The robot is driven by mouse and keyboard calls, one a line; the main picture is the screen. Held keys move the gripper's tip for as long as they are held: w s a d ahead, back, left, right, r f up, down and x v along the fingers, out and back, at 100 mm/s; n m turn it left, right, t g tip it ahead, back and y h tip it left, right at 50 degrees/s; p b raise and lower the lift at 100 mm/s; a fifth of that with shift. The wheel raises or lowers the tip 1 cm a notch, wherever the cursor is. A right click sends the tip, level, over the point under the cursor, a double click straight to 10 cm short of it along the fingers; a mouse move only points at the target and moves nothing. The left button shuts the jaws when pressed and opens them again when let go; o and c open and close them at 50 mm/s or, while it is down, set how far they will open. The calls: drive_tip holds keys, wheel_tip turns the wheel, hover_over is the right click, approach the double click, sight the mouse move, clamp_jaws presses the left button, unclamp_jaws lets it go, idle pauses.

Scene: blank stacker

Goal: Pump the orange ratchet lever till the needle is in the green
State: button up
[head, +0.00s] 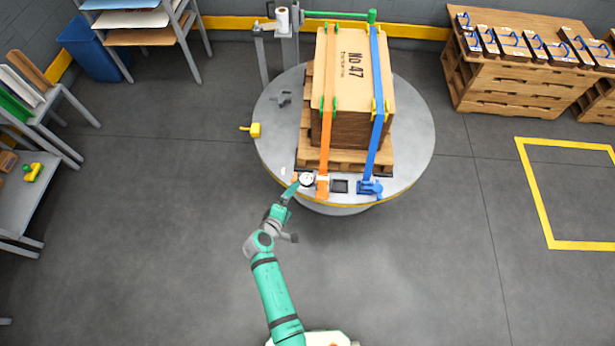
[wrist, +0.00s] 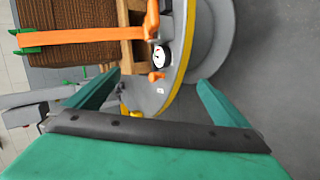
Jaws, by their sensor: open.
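The orange ratchet lever (head: 322,186) sits at the lower end of the orange strap (head: 327,120), at the turntable's front edge. In the wrist view the orange ratchet (wrist: 152,22) is at the top, partly cut off. A small orange piece (wrist: 157,76) shows below the gauge; I cannot tell whether it is part of the lever. The round white gauge (head: 306,179) is left of the ratchet and also shows in the wrist view (wrist: 161,57). Its needle is too small to read. My gripper (head: 294,186) is open and empty beside the gauge; its fingers (wrist: 159,80) are spread.
A blue strap with a blue ratchet (head: 370,188) is to the right. A yellow piece (head: 252,130) projects at the turntable's left edge. The floor in front is clear.

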drive_tip(key=x, duration=1)
drive_tip(key=shift+w+r, duration=0.35)
drive_tip(key=shift+r, duration=0.05)
drive_tip(key=shift+s+a, duration=0.1)
drive_tip(key=s+a+r+m+y, duration=0.2)
drive_tip(key=s+r, duration=0.2)
drive_tip(key=s, duration=0.9)
drive_tip(key=s+a+r+m+y, duration=0.2)
drive_tip(key=s+r, duration=0.1)
drive_tip(key=s, duration=1.1)
drive_tip(key=s+d+r+m+t, duration=0.1)
drive_tip(key=s+r, duration=0.3)
drive_tip(key=r, duration=0.4)
drive_tip(key=s+d+r+m+t, duration=0.2)
drive_tip(key=s+r+m, duration=0.2)
drive_tip(key=r, duration=0.5)
drive_tip(key=s+d+r+m+t, duration=0.2)
drive_tip(key=s+r, duration=0.4)
drive_tip(key=r, duration=0.3)
drive_tip(key=shift+s+m+y, duration=0.25)
drive_tip(key=shift+m+y, duration=0.15)
drive_tip(key=shift+m, duration=0.3)
